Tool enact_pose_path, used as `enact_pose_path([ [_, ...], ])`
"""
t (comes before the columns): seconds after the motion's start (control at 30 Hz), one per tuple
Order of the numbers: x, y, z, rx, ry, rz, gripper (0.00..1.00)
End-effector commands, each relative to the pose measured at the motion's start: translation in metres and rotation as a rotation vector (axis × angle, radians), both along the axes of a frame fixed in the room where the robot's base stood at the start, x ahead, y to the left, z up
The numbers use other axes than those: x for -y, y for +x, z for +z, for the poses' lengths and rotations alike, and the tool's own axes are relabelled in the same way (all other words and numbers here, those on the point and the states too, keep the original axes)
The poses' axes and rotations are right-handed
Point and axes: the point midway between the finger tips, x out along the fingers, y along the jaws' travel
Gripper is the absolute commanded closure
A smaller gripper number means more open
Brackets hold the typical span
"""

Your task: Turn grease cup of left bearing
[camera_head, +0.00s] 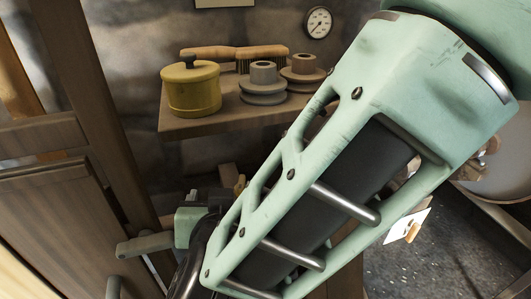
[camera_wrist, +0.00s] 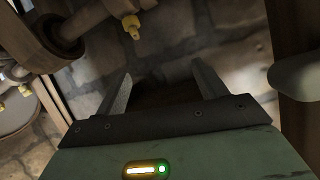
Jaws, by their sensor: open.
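In the wrist view a small brass grease cup (camera_wrist: 131,26) hangs below a dark bearing (camera_wrist: 124,7) at the top. A second small brass fitting (camera_wrist: 26,90) shows at the left edge. I cannot tell which one belongs to the left bearing. My gripper (camera_wrist: 163,82) is open and empty, its two fingers well apart. The nearer cup is beyond the fingertips, above them in the picture, and not touched. In the head view my arm hides most of the drive; a small yellow piece (camera_head: 240,185) shows beside it, too small to name surely.
A shaft and a round wheel (camera_wrist: 32,32) fill the wrist view's upper left. A wooden post (camera_wrist: 297,120) stands at right. In the head view a wall shelf (camera_head: 215,123) holds a yellow pot (camera_head: 191,92), a brush (camera_head: 235,52) and pulleys (camera_head: 263,85). Wooden beams (camera_head: 95,110) stand left.

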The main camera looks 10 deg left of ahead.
Motion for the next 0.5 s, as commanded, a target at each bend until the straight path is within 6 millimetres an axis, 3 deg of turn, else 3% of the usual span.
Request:
enact_pose_path([
  [0.03, -0.003, 0.016, 0.008, 0.003, 0.03, 0.037, 0.29],
  [0.23, -0.007, 0.068, 0.029, -0.003, 0.088, 0.267, 0.29],
  [0.37, 0.009, 0.093, 0.031, -0.025, 0.043, 0.401, 0.29],
  [0.5, 0.038, 0.113, 0.026, -0.059, -0.049, 0.498, 0.29],
])
